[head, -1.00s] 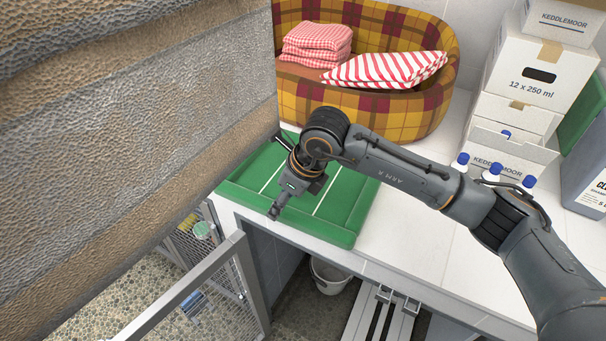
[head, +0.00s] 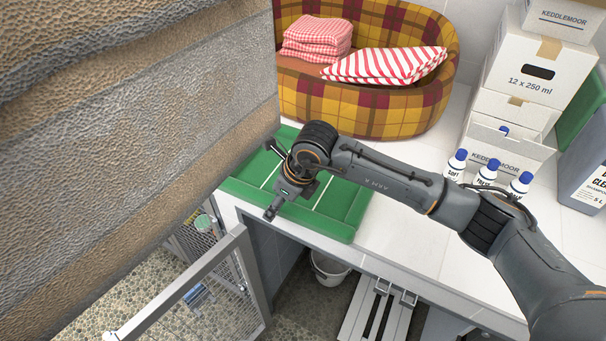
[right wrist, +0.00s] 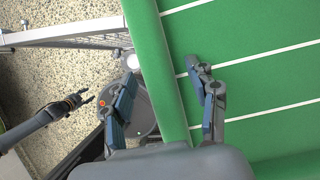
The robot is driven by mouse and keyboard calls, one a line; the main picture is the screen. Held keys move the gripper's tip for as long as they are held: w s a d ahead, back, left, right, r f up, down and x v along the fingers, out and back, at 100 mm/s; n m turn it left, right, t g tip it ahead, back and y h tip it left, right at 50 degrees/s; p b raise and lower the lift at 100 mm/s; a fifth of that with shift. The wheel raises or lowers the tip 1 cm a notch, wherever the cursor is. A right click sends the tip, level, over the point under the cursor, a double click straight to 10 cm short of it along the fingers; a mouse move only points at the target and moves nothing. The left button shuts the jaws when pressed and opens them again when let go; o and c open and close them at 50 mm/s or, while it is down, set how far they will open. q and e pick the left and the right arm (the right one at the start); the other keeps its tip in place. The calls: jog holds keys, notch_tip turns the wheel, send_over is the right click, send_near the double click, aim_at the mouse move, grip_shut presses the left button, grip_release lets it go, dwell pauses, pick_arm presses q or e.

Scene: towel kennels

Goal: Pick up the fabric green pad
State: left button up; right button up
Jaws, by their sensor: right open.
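The green fabric pad (head: 338,226) has a raised padded rim and white stripes. It lies on the white counter at its front edge, partly hidden by my right arm and the brown slab. In the right wrist view the pad (right wrist: 245,75) fills the right side. My right gripper (head: 272,180) is over the pad's front left part. In the right wrist view its open fingers (right wrist: 161,64) lie either side of the pad's near rim, with nothing held; contact cannot be told. My left gripper (right wrist: 80,98) is small at the left of that view, apart from the pad, its fingers looking spread.
A plaid pet bed (head: 370,115) with folded towels (head: 318,40) stands behind the pad. Bottles (head: 487,172) and cartons (head: 541,60) stand right. A large brown textured slab (head: 130,130) blocks the left. A wire gate (head: 190,285) and bucket (head: 328,273) are below the counter.

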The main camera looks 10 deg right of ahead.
jog(key=shift+f+b, duration=0.2)
jog(key=shift+b, duration=0.1)
dwell(0.4)
grip_shut()
